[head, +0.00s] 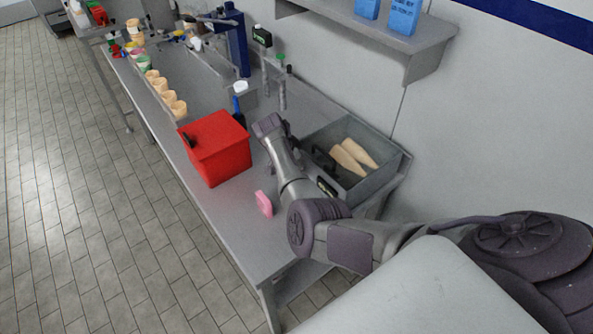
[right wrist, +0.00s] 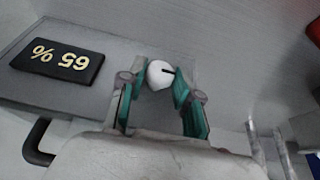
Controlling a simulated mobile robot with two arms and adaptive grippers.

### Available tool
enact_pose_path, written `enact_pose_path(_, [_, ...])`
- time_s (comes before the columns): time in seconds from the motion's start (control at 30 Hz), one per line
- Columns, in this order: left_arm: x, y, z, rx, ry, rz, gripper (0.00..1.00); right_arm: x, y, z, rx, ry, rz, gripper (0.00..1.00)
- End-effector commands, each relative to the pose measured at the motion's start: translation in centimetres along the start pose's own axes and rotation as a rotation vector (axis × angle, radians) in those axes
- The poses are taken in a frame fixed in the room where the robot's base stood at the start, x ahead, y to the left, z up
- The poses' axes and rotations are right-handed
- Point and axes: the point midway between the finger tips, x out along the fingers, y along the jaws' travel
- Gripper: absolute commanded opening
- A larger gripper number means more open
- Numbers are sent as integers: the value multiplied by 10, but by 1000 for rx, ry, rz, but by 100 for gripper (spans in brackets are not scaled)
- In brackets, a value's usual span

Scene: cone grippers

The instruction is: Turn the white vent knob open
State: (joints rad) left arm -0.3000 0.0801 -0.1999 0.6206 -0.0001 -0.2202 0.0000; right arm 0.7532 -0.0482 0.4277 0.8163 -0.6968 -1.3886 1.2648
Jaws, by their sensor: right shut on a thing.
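The white vent knob (right wrist: 160,74) is a small round knob with a black mark, in the right wrist view. In the head view my right arm reaches over the bench beside a grey open box (head: 385,172); the fingertips and the knob cannot be made out there. My left gripper is not in view.
A red box (head: 217,147) and a pink object (head: 264,204) are on the bench (head: 262,246) left of my arm. Two tan cones (head: 350,158) lie in the grey box. Several cups line the bench's far left edge. A wall shelf (head: 425,42) holds blue packages.

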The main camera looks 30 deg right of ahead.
Motion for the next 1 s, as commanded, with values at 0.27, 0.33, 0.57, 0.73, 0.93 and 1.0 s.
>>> enact_pose_path(0.27, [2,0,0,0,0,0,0,1,0,0,-7,0,14,0])
enact_pose_path(0.33, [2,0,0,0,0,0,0,1,0,0,-6,0,14,0])
enact_pose_path(0.57, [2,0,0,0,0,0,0,1,0,0,-6,-1,13,48])
enact_pose_path(0.73, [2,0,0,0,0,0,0,1,0,0,-5,0,12,57])
enact_pose_path(0.93, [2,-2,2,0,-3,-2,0,-1,0,0,-5,0,11,57])
enact_pose_path(1.0, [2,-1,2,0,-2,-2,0,-6,-1,0,-5,0,10,57])
